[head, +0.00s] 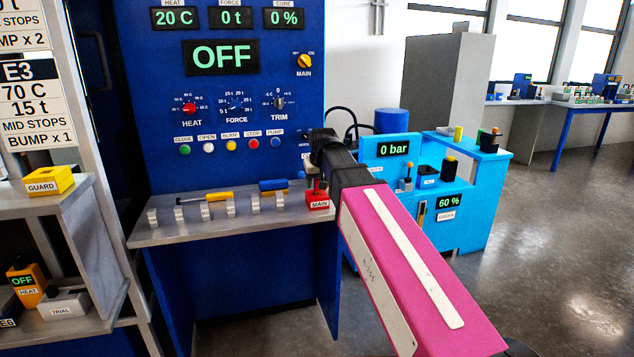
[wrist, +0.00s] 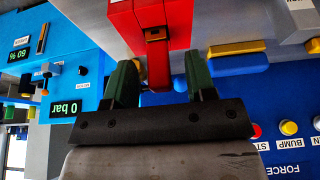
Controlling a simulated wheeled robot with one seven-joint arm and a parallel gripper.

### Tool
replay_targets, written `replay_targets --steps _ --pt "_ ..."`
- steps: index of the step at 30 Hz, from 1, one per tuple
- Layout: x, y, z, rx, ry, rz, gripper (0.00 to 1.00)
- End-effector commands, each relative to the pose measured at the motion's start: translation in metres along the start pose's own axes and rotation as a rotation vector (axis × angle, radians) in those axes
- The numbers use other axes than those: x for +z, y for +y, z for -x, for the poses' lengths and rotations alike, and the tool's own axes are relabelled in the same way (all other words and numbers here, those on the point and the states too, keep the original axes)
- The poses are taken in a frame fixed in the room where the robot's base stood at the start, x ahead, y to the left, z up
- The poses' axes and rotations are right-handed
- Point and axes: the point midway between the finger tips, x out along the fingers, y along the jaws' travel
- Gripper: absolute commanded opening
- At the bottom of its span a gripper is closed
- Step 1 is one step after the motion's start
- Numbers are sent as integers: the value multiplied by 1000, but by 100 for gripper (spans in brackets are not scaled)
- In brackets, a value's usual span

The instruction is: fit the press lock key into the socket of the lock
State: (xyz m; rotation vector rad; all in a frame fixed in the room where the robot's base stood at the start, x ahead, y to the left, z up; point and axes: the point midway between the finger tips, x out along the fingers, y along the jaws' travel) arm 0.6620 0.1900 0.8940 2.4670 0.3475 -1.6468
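The red lock block marked MAIN (head: 318,202) sits at the right end of the grey shelf on the blue press. In the wrist view the red block (wrist: 128,18) is at the top centre. A narrow red piece, seemingly the press lock key (wrist: 159,77), stands out from the block between my gripper's (wrist: 159,62) two green fingers. A gap shows on each side of it, so the fingers look open around it and not touching. A small brown part shows where it meets the block. I cannot tell how deep it sits in the socket, which is hidden.
The grey shelf (head: 170,234) carries several small grey holders, a yellow-handled tool (head: 219,195) and a blue-and-yellow piece (head: 273,187). A light-blue pump unit (head: 390,148) stands close on the right. A yellow GUARD block (head: 48,182) lies on the left rack.

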Motion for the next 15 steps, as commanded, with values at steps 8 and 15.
replay_targets --steps 8,15 --pt "0 0 16 0 0 0 51" --pt "0 0 52 0 2 0 51"
